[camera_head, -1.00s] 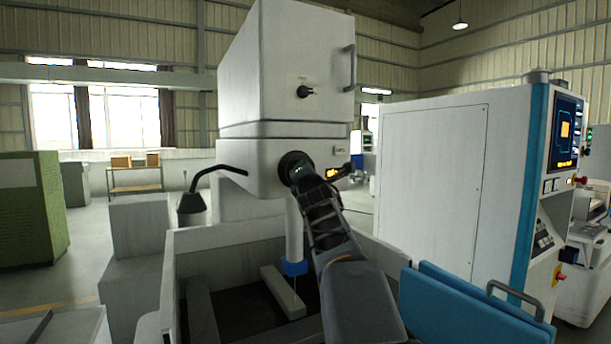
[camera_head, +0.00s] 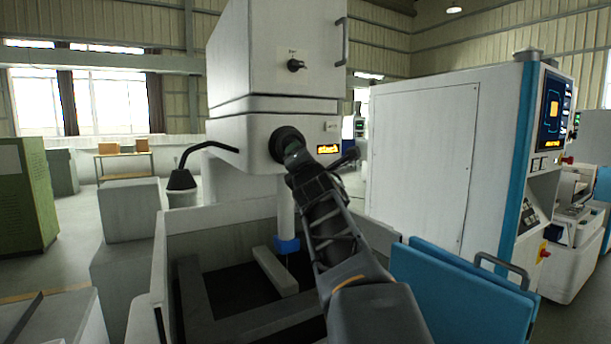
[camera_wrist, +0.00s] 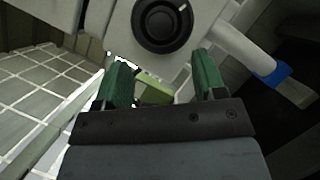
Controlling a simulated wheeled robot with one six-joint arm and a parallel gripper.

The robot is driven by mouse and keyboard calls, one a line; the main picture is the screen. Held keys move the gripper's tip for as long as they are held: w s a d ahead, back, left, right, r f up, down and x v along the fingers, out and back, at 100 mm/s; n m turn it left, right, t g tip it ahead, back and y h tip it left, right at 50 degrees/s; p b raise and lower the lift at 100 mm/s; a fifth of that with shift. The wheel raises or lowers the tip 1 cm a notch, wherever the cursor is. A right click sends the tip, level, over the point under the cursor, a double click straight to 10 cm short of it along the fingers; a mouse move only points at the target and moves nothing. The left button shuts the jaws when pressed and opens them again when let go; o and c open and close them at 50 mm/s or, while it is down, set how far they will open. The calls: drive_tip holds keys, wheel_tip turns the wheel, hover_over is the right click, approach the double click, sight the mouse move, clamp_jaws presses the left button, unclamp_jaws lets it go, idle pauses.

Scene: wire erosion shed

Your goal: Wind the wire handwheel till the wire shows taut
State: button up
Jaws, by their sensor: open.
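The wire handwheel (camera_head: 285,143) is a dark round wheel on the front of the white machine head. In the wrist view the handwheel (camera_wrist: 162,22) is a black disc with a pale mark on its face, just beyond my fingertips. My gripper (camera_wrist: 162,70) has two green fingers, spread apart with nothing between them. The fingers do not appear to enclose the wheel; whether they touch it I cannot tell. A small display (camera_head: 328,149) with orange text, too small to read, sits right of the wheel.
A black knob (camera_head: 296,65) is higher on the machine head. A white column with a blue nozzle (camera_head: 287,245) hangs over the open tank (camera_head: 215,240). A blue panel (camera_head: 465,290) with a handle stands front right, before a white control cabinet (camera_head: 420,150).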

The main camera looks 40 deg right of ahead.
drive_tip(key=shift+v, duration=2.65)
wheel_tip(320, 180, down, 22)
drive_tip(key=s+a+m+g+y, duration=0.25)
drive_tip(key=m+g, duration=0.65)
drive_tip(key=m, duration=0.8)
drive_tip(key=s+a+f+m+g+y, duration=0.1)
drive_tip(key=s+a+f+g+y, duration=0.2)
drive_tip(key=a+f, duration=0.6)
drive_tip(key=s+a+f+m+g+y, duration=0.1)
drive_tip(key=s+a+f+g+y, duration=0.1)
drive_tip(key=s+a+f+y, duration=0.2)
drive_tip(key=s+a+f, duration=0.3)
drive_tip(key=a+f, duration=0.2)
drive_tip(key=shift+s+m+g, duration=0.25)
drive_tip(key=shift+m+g, duration=0.15)
